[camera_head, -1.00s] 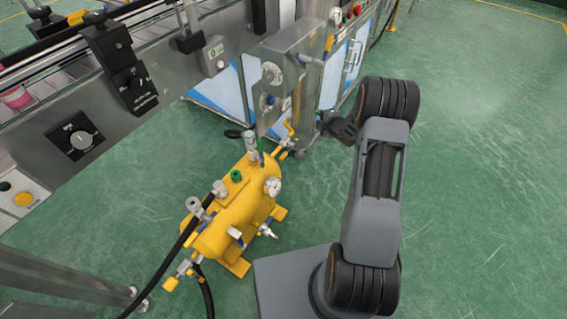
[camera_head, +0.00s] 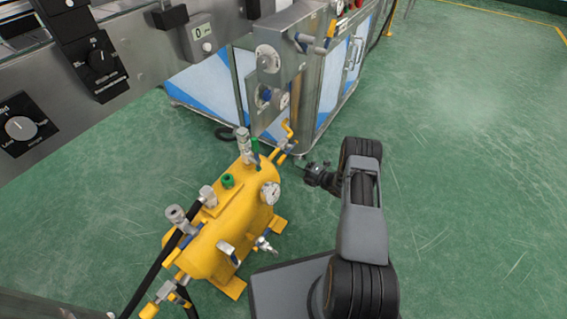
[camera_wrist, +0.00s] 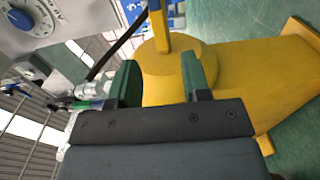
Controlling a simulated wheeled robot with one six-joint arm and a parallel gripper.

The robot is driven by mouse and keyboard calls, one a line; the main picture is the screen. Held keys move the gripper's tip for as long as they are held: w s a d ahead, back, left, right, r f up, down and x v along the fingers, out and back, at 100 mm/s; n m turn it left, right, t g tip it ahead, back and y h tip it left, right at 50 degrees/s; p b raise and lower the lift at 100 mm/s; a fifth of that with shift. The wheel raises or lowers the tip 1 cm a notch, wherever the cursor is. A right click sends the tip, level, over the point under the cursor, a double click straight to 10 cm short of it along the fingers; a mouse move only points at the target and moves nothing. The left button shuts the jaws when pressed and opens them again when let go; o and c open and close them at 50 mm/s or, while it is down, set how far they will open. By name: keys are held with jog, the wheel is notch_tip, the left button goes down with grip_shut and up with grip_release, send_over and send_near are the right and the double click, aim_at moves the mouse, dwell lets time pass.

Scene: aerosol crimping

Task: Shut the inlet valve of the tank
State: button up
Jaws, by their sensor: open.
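The yellow tank (camera_head: 225,225) stands on the green floor at lower left of my arm in the head view. A yellow lever valve (camera_head: 286,138) is at its far end, and fittings with blue handles and a yellow handle sit at its near end. I cannot tell for certain which is the inlet valve. My gripper (camera_head: 308,170) is right of the far end, apart from the tank. In the wrist view its two dark green fingers (camera_wrist: 160,80) are apart, with the yellow tank body (camera_wrist: 230,80) and a yellow bar (camera_wrist: 158,28) beyond them. Nothing is held.
A steel cabinet with blue and white panels (camera_head: 205,85) stands behind the tank. A conveyor machine with knobs (camera_head: 40,120) fills the left side. A black hose (camera_head: 150,280) runs from the tank's near end. Open green floor (camera_head: 470,170) lies to the right.

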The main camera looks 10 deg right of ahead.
aim_at(283, 160)
jog(key=b+x, duration=0.2)
jog(key=x, duration=0.5)
jog(key=shift+w+a, duration=0.3)
grip_shut()
